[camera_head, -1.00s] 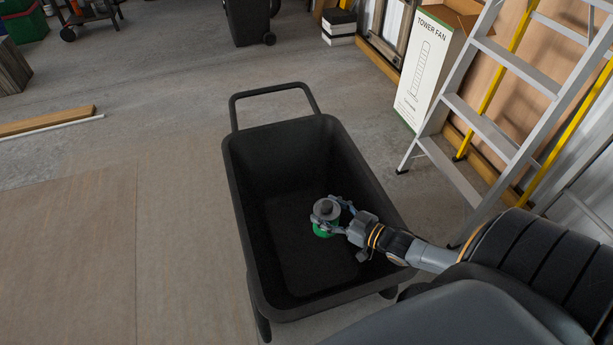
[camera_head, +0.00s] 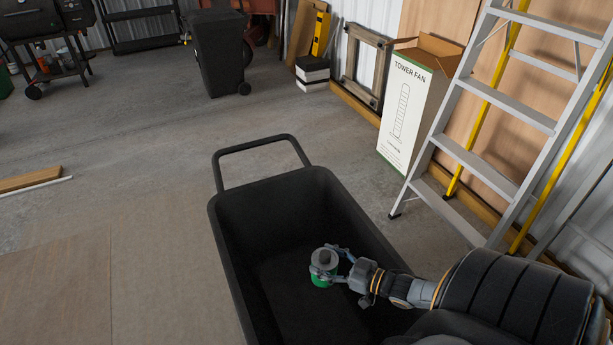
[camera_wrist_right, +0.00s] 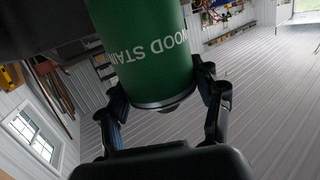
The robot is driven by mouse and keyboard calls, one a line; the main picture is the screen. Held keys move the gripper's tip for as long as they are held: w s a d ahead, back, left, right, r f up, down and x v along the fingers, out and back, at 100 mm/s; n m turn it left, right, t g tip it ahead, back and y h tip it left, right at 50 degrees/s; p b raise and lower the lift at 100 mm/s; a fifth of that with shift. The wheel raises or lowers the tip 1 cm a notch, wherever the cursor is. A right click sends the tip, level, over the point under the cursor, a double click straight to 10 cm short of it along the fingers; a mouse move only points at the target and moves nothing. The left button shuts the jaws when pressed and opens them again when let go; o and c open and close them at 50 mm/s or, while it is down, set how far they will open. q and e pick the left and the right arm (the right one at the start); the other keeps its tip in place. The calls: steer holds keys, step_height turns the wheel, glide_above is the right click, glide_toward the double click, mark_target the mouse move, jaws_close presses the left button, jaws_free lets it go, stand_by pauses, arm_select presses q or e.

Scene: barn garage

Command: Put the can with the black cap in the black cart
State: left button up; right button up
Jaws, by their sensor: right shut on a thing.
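The black cart (camera_head: 228,250) is a deep open tub with a loop handle, low in the middle of the head view. My right gripper (camera_head: 326,264) reaches in from the right and is shut around a green can (camera_head: 321,281). The can looks upright, with a grey top and a darker cap, inside or just over the tub; its gap to the floor of the tub cannot be told. In the right wrist view, the can (camera_wrist_right: 152,58) shows upside-down "WOOD STAIN" lettering between the fingers. My left gripper is not in view.
A tower fan box (camera_head: 407,115) and a stepladder (camera_head: 497,105) stand right of the cart by the wall. A black wheeled bin (camera_head: 218,52) and a grill (camera_head: 45,45) are at the back. Timber (camera_head: 30,179) lies at left. The floor between is clear.

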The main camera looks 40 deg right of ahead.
arm_select(q)
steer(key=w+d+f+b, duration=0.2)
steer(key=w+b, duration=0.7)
steer(key=b, duration=0.3)
arm_select(e)
step_height(320, 180, down, 13)
steer(key=w, duration=0.1)
arm_select(q)
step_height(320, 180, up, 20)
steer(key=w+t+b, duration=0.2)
steer(key=b, duration=0.6)
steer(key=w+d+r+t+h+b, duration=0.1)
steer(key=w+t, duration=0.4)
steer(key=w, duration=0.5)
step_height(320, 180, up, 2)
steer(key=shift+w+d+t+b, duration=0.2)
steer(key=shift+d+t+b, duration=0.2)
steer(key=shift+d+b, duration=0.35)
arm_select(e)
steer(key=w+d+f, duration=0.1)
steer(key=w+f, duration=1.1)
steer(key=w, duration=0.1)
steer(key=shift+w+f, duration=0.35)
steer(key=shift+f, duration=0.05)
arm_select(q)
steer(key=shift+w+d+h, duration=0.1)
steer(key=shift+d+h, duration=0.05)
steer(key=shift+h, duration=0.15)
